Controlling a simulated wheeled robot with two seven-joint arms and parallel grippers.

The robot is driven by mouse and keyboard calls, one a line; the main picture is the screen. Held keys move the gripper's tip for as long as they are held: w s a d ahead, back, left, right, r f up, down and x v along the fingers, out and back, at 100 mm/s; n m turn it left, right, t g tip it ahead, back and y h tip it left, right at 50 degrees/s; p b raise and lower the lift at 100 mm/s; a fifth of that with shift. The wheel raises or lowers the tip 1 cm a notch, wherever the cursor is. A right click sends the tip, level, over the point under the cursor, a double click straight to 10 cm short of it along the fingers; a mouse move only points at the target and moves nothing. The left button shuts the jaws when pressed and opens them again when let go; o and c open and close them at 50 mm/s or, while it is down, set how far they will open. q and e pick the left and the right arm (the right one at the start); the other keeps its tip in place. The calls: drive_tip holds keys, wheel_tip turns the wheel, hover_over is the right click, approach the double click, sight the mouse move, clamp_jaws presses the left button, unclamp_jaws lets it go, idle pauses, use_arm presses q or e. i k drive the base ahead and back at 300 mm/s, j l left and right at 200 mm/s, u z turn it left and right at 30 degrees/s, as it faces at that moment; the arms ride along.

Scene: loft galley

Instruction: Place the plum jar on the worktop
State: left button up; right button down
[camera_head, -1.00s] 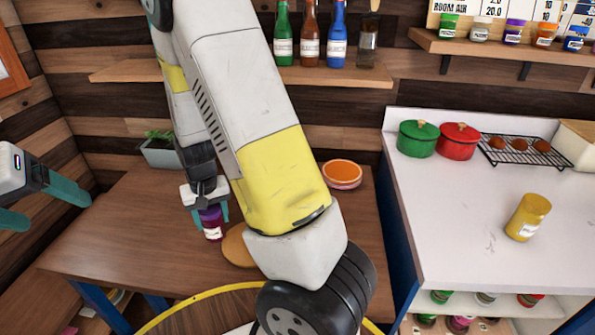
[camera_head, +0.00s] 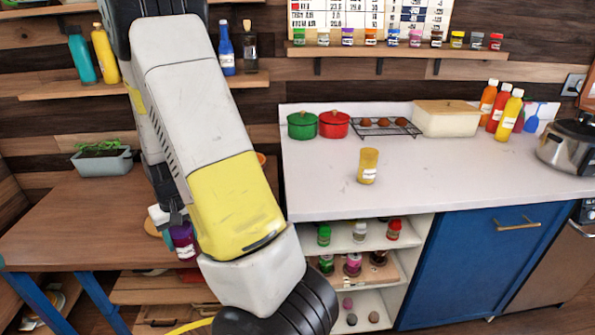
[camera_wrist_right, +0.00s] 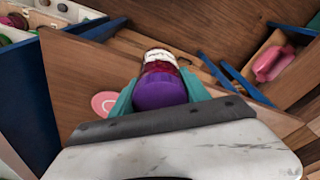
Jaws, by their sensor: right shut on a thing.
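The plum jar (camera_head: 182,236) is a small purple jar with a white label. My right gripper (camera_head: 172,218) is shut on it, above the brown wooden table on the left. In the right wrist view the jar (camera_wrist_right: 160,90) sits between the teal fingertips, its purple lid towards the camera. The white worktop (camera_head: 440,175) is to the right of my right arm in the head view. The jar is left of the worktop's left edge and lower in the picture. My left gripper is out of the head view.
A yellow jar (camera_head: 367,165) stands on the worktop. Green (camera_head: 302,125) and red (camera_head: 334,124) pots, a wire rack (camera_head: 385,127) and a cream bin (camera_head: 447,118) line its back. Its front middle is clear. Open shelves with small jars lie below. A planter (camera_head: 103,162) stands on the table.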

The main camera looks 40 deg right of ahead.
sight(319, 181)
drive_tip(key=z, duration=0.5)
drive_tip(key=k+z, duration=0.15)
drive_tip(key=z, duration=0.35)
drive_tip(key=l+z, duration=0.1)
drive_tip(key=z, duration=0.4)
drive_tip(key=j+z, duration=0.8)
drive_tip(key=k+j+z, duration=0.15)
drive_tip(key=z, duration=0.25)
drive_tip(key=j, duration=0.1)
